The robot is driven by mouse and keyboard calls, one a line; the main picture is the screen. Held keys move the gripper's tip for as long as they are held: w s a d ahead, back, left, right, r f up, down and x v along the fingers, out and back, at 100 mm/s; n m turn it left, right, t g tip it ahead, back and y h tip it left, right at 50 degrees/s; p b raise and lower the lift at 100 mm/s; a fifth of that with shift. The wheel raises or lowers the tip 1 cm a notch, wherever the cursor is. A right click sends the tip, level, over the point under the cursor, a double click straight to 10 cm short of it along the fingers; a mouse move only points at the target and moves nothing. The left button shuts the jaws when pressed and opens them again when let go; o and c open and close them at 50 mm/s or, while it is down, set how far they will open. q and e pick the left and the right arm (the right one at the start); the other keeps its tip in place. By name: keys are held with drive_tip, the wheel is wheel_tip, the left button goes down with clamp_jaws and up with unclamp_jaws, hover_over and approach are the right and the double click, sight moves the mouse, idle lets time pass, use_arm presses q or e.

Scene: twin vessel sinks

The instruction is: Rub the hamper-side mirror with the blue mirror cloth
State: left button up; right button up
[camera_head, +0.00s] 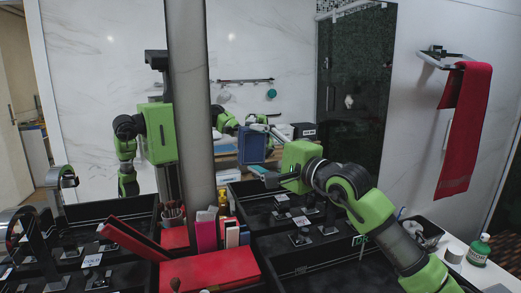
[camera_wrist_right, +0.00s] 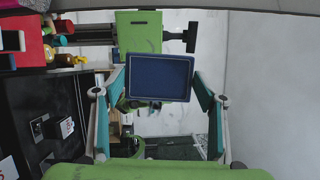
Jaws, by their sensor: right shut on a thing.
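The blue mirror cloth (camera_head: 251,145) shows as a flat blue rectangle in front of the mirror (camera_head: 290,65) right of the pillar. In the right wrist view the cloth (camera_wrist_right: 160,78) sits between the teal fingertips. My right gripper (camera_head: 268,172) is shut on it, with the fingers spread to its width; it also shows in the right wrist view (camera_wrist_right: 160,90). I cannot tell whether the cloth touches the glass. The mirror reflects my own body and the room. No hamper shows, so I cannot tell which side it is on. My left gripper is not in view.
A thick pillar (camera_head: 189,110) stands left of the cloth. Red boxes (camera_head: 215,270) and several upright coloured items (camera_head: 207,231) crowd its foot. Black open trays (camera_head: 300,258) cover the counter. A green bottle (camera_head: 479,250) stands at right, below a hanging red towel (camera_head: 465,130).

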drive_tip(key=shift+s+d+f+b, duration=0.1)
drive_tip(key=shift+s+b, duration=0.1)
drive_tip(key=shift+s, duration=0.2)
drive_tip(key=shift+s+d+f+b, duration=0.1)
drive_tip(key=shift+s+b, duration=0.1)
drive_tip(key=shift+s, duration=0.15)
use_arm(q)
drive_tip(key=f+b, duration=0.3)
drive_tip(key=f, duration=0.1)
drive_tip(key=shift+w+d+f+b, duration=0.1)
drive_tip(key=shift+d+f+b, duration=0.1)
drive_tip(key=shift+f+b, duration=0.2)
use_arm(e)
drive_tip(key=s, duration=0.2)
drive_tip(key=s+d, duration=0.1)
drive_tip(key=s, duration=0.1)
drive_tip(key=s+d, duration=0.1)
drive_tip(key=s, duration=0.1)
drive_tip(key=shift+s+d+r, duration=0.25)
drive_tip(key=shift+r, duration=0.1)
